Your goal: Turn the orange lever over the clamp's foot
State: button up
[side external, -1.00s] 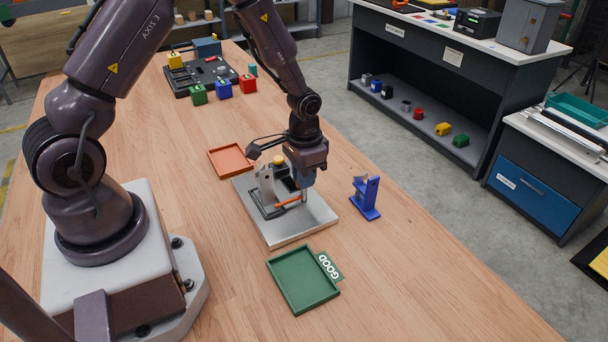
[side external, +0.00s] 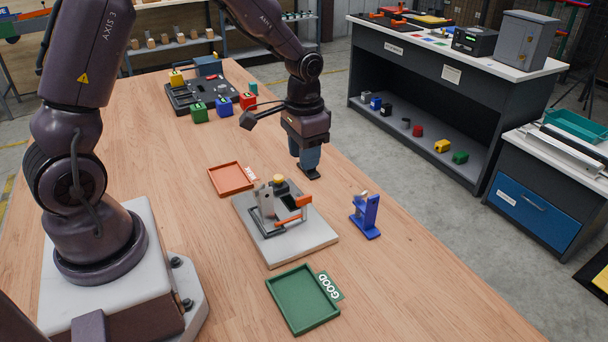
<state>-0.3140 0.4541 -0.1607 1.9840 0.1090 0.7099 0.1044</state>
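The clamp stands on a light metal plate (side external: 312,240) in the middle of the table. Its orange lever (side external: 304,201) shows at the right side of the clamp, with a lower orange part (side external: 288,221) beside it. A grey upright bracket (side external: 264,201) and a small yellow piece (side external: 279,178) sit at the clamp's back. I cannot clearly tell the foot from the parts around it. My gripper (side external: 309,173) is above and behind the clamp, apart from the lever, pointing down. Its fingers are too small and dark to tell whether they are open.
An orange-red tray (side external: 233,191) lies left of the plate. A green tray (side external: 303,321) marked GOOD lies in front. A blue stand (side external: 368,218) is at the right. A dark fixture board (side external: 182,96) with coloured blocks is at the back. Bare table lies between.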

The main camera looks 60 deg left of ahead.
notch_tip(320, 180, up, 3)
jog(key=shift+f, duration=0.2)
jog(key=s+d+r+t, duration=0.2)
jog(key=s+d+r, duration=0.1)
jog(key=s+r, duration=0.5)
jog(key=s+d+r+t, duration=0.3)
jog(key=s+r, duration=0.4)
jog(key=s, duration=0.2)
jog(key=shift+d+r+t, duration=0.3)
jog(key=shift+r, duration=0.1)
